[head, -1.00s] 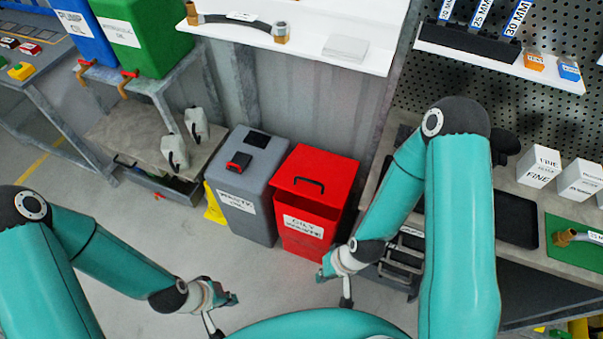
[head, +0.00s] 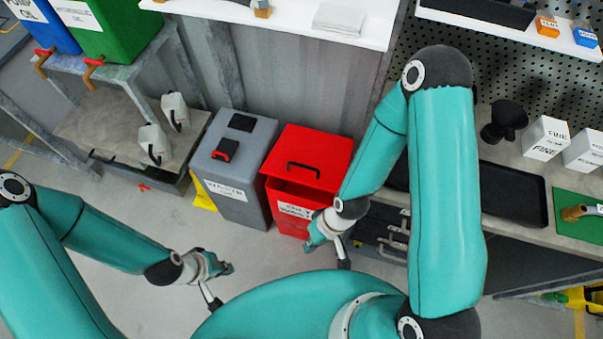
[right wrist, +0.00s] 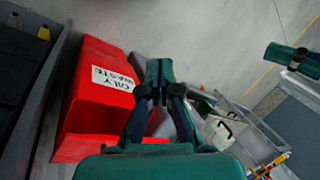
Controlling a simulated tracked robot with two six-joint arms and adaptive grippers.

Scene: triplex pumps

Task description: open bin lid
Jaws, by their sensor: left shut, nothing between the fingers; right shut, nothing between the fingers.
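The red bin (head: 294,222) labelled oily waste stands on the floor, with a black handle on top of its red lid (head: 318,152). A dark red band shows under the lid's front edge; I cannot tell whether the lid is slightly ajar. My right gripper (head: 316,238) is shut and empty, in front of the bin's right front part in the head view. In the right wrist view the shut fingers (right wrist: 162,72) are beside the labelled red bin (right wrist: 92,100), with no clear contact. My left gripper (head: 222,267) is shut and empty over the floor, left of the bin.
A grey waste bin (head: 228,170) stands directly left of the red one. The workbench with a black tray (head: 512,198) is close on the right. A low stand with white jugs (head: 155,143) is at the left. A white shelf (head: 300,20) overhangs behind. Floor in front is free.

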